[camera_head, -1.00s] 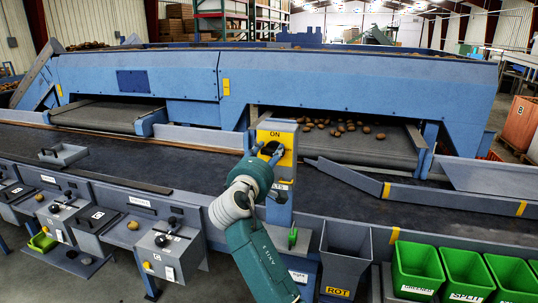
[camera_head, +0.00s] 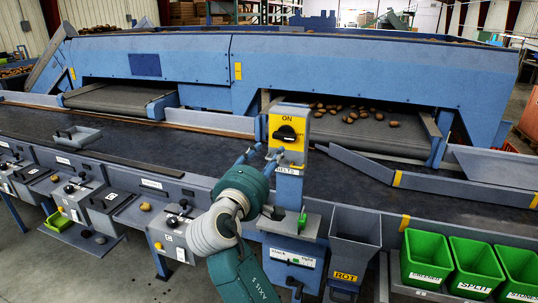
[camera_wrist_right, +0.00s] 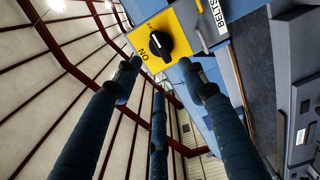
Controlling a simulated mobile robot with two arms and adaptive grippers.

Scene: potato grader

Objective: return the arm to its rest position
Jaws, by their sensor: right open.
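My right arm rises from the bottom middle of the head view. Its gripper (camera_head: 257,155) is open and empty, just left of and apart from the belts switch box. In the right wrist view the open fingers (camera_wrist_right: 160,88) spread below the same box, with nothing between them. The yellow switch plate (camera_head: 288,130) carries a black knob (camera_head: 287,134) under the word ON. The knob also shows in the right wrist view (camera_wrist_right: 156,44). My left gripper is in neither view.
The blue grader (camera_head: 330,70) spans the back, with potatoes (camera_head: 350,111) on its right belt. A dark conveyor (camera_head: 130,140) runs in front. The ROT chute (camera_head: 354,245) and green bins (camera_head: 427,262) stand at right. Control boxes (camera_head: 176,232) line the front left.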

